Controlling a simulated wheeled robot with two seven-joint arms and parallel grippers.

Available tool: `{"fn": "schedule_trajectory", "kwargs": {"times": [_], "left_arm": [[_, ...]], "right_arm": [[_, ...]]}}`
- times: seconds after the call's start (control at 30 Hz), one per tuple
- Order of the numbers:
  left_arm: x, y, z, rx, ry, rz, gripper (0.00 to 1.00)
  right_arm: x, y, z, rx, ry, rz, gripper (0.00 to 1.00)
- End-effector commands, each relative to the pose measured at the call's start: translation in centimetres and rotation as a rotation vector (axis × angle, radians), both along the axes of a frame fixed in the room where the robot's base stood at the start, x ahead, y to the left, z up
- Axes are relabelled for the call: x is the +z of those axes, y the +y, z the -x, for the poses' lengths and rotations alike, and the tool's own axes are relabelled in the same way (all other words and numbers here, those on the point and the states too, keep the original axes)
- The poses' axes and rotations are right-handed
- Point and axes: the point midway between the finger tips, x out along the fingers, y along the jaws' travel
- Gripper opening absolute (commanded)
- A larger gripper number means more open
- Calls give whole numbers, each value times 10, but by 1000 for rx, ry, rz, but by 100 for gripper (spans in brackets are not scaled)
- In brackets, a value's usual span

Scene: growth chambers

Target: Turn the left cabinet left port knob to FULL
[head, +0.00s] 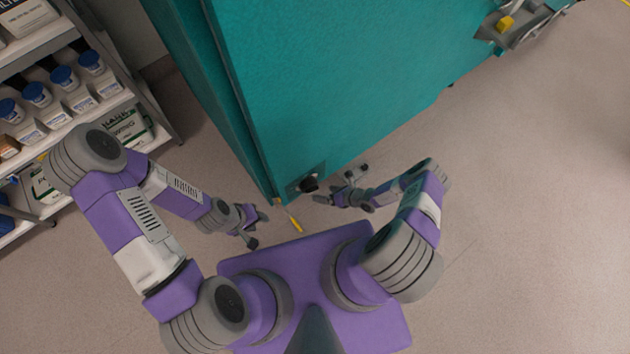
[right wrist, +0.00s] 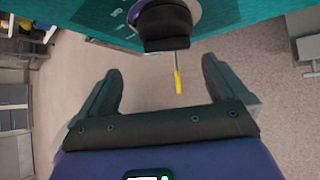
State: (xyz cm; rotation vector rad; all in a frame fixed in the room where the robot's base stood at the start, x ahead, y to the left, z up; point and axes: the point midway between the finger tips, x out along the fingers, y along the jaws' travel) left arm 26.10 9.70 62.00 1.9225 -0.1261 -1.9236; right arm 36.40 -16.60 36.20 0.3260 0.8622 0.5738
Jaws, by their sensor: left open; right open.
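A black knob (head: 308,185) sits on the lower front corner area of the teal cabinet (head: 340,80). In the right wrist view the knob (right wrist: 166,28) is dark, on a rounded purple-grey mount, with pale markings on the teal panel beside it. My right gripper (head: 339,185) is open and just right of the knob; in its wrist view the two fingers (right wrist: 162,67) are spread, with the knob ahead of them, apart from both. My left gripper (head: 258,229) is open and empty, left of and below the knob. The knob's setting cannot be read.
A thin rod with a yellow end (head: 296,224) shows below the cabinet corner, also in the wrist view (right wrist: 178,82). A shelf (head: 55,130) with blue-lidded jars stands at left. A metal tray (head: 525,25) holds a yellow block at upper right. Floor at right is clear.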

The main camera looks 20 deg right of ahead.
Motion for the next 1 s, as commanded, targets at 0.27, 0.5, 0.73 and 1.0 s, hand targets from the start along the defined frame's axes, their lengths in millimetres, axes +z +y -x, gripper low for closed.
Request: {"fn": "schedule_trajectory", "kwargs": {"times": [0.27, 0.5, 0.73, 1.0], "left_arm": [[-16, 0, 0, 0, -1, 0, 43], [-33, 0, 0, 0, -1, 0, 43], [-36, 0, 0, 0, 0, 0, 43], [-36, 0, 0, 0, 0, 0, 43]], "right_arm": [[-26, 11, -18, -56, 2, -16, 100], [-47, 31, -38, -53, 1, -13, 100], [-52, 37, -44, -54, 2, -13, 100], [-51, 37, -44, -53, 1, -12, 89]]}}
